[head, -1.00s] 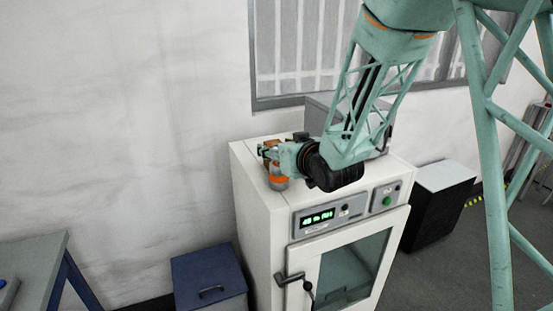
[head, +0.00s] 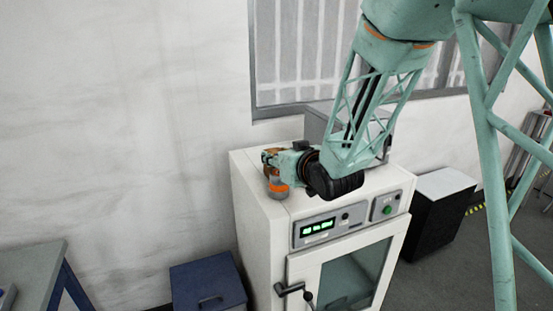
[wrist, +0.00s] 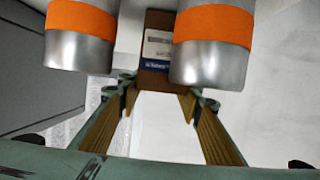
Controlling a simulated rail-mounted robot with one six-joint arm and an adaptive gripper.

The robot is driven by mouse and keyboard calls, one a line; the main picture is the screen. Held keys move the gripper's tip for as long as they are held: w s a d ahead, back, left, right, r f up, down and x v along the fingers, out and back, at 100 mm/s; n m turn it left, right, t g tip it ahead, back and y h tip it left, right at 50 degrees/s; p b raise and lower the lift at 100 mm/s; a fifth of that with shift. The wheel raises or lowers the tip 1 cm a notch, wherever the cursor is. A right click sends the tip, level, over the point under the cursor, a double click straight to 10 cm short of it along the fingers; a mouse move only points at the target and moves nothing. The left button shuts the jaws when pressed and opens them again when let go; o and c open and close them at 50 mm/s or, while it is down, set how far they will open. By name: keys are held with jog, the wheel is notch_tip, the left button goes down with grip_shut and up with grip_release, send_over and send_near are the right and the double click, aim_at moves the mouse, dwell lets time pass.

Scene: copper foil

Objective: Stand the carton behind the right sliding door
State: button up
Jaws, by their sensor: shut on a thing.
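The carton (wrist: 157,50) is a brown box with a white and blue label. In the head view my gripper (head: 271,177) is low over the left side of the white cabinet's top. The carton is mostly hidden there, and I cannot tell whether it touches the top. No sliding door can be made out in either view.
The white cabinet (head: 262,238) has a lit display and a glass front door (head: 355,278) with a handle. A grey box (head: 317,122) stands on its top, behind my arm. A blue box (head: 208,283) and a table (head: 32,270) are to the left, a black cabinet (head: 432,222) to the right.

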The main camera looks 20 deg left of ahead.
jog(key=shift+r+p, duration=0.65)
jog(key=shift+r, duration=4.25)
jog(key=shift+r, duration=0.15)
